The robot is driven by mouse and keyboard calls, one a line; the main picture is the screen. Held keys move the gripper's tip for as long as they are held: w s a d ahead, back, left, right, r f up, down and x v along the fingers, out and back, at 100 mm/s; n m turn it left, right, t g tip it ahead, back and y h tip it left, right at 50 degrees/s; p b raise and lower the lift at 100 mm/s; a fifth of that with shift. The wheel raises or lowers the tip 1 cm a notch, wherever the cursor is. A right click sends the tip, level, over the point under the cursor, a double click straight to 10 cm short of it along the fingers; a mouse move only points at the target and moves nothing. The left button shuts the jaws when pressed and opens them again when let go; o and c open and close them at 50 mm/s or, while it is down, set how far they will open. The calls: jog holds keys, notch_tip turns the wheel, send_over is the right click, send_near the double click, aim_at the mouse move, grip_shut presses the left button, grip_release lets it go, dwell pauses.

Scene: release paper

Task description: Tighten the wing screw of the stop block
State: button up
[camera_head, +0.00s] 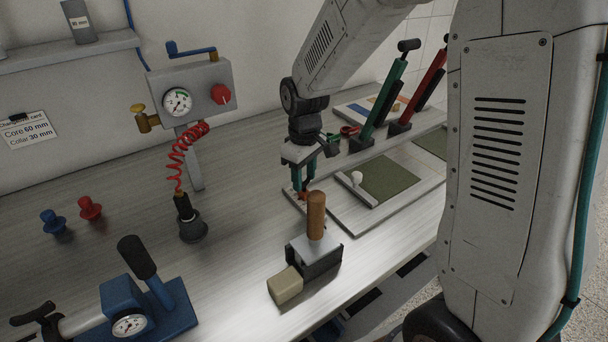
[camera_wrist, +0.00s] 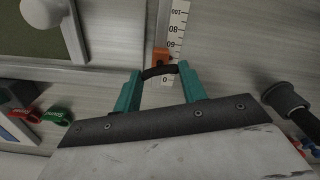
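The stop block (camera_wrist: 161,55) is a small orange block on a white ruler scale (camera_wrist: 178,25) in the wrist view. Its dark wing screw (camera_wrist: 159,71) lies at the block's near side, between my teal fingertips. In the head view the block (camera_head: 303,194) shows as a small orange-red spot under my gripper (camera_head: 304,182). My gripper (camera_wrist: 160,77) points down at the screw in the wrist view. Its fingers stand partly apart, and the screw's wings span the gap and appear to meet both. The screw's shaft is hidden.
A board with a green pad (camera_head: 388,180) and a white knob (camera_head: 357,177) lies right of my gripper. A wooden-handled block (camera_head: 316,215) stands in front. Green and red levers (camera_head: 384,95) stand behind right. A dark hand tool (camera_head: 191,220) stands left.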

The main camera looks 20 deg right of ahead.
aim_at(305, 180)
jog(key=shift+c, duration=0.7)
jog(key=shift+m, duration=1.2)
jog(key=o, duration=1)
jog(key=shift+r, duration=0.1)
notch_tip(305, 180, up, 8)
jog(key=shift+f, duration=0.2)
jog(key=s+d+r+m, duration=0.1)
jog(key=s+r, duration=0.1)
jog(key=s, duration=0.7)
jog(key=s+d+r+m, duration=0.1)
jog(key=s+r, duration=0.2)
jog(key=s, duration=0.6)
jog(key=s+d+r+m+t, duration=0.1)
jog(key=s+r, duration=0.2)
jog(key=s, duration=0.6)
jog(key=shift+r+m, duration=0.1)
jog(key=shift+m, duration=0.3)
